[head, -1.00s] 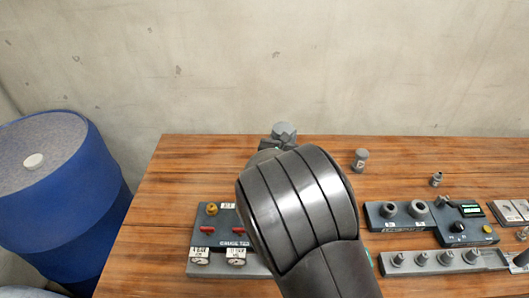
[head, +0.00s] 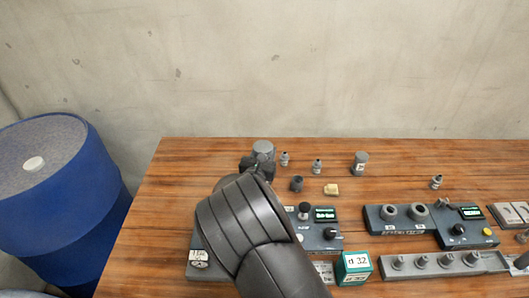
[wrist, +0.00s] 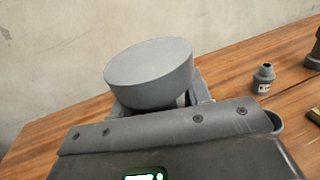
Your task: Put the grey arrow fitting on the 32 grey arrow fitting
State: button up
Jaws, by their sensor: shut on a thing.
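A wide grey round fitting (head: 263,147) stands out above my gripper (head: 258,163) near the back left of the table. In the wrist view the fitting (wrist: 150,72) shows a flat grey top, tilted in the picture, and my gripper (wrist: 162,104) is shut on it. Its lower part is hidden, and I see no arrow on it. Another grey fitting with a pale label (head: 360,162) stands upright at the back, right of my gripper. I cannot read a 32 or an arrow on it.
Small fittings (head: 317,166), a dark ring piece (head: 297,184) and a yellowish block (head: 331,189) stand right of my gripper. A teal box marked d 32 (head: 355,267) and a panel with two sockets (head: 385,226) are in front. A blue barrel (head: 62,200) stands left.

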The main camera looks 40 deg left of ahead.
jog(key=shift+f, duration=0.1)
jog(key=o, duration=1)
jog(key=shift+o, duration=0.2)
jog(key=shift+s+d, duration=0.1)
jog(key=shift+s, duration=0.05)
jog(key=v, duration=1.1)
jog(key=shift+s+d, duration=0.2)
jog(key=shift+s, duration=0.1)
jog(key=shift+w, duration=0.1)
